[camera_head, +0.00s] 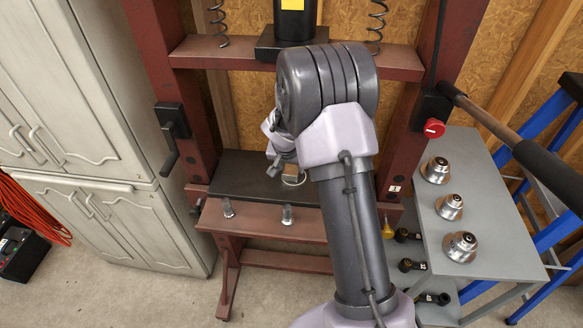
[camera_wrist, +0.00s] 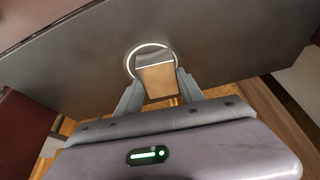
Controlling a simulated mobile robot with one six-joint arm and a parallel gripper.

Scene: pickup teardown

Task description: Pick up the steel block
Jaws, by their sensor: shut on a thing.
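The steel block (camera_wrist: 158,79) is between my gripper's fingers (camera_wrist: 158,92) in the wrist view. It has a bright top edge and a tan, mirror-like face. My gripper is shut on it. A pale ring (camera_wrist: 132,61) on the dark plate (camera_wrist: 215,52) shows around the block's far end. I cannot tell whether the block touches the plate. In the head view, my gripper (camera_head: 277,163) is over the dark press plate (camera_head: 235,172), partly hidden by my arm. The ring (camera_head: 293,180) shows just beside it; I cannot make out the block there.
The red press frame (camera_head: 160,75) encloses the work area, with the ram (camera_head: 293,25) above. Two metal pins (camera_head: 228,208) (camera_head: 287,215) stand at the front beam. A grey cart (camera_head: 490,200) with round metal parts is right; grey cabinets (camera_head: 75,130) are left.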

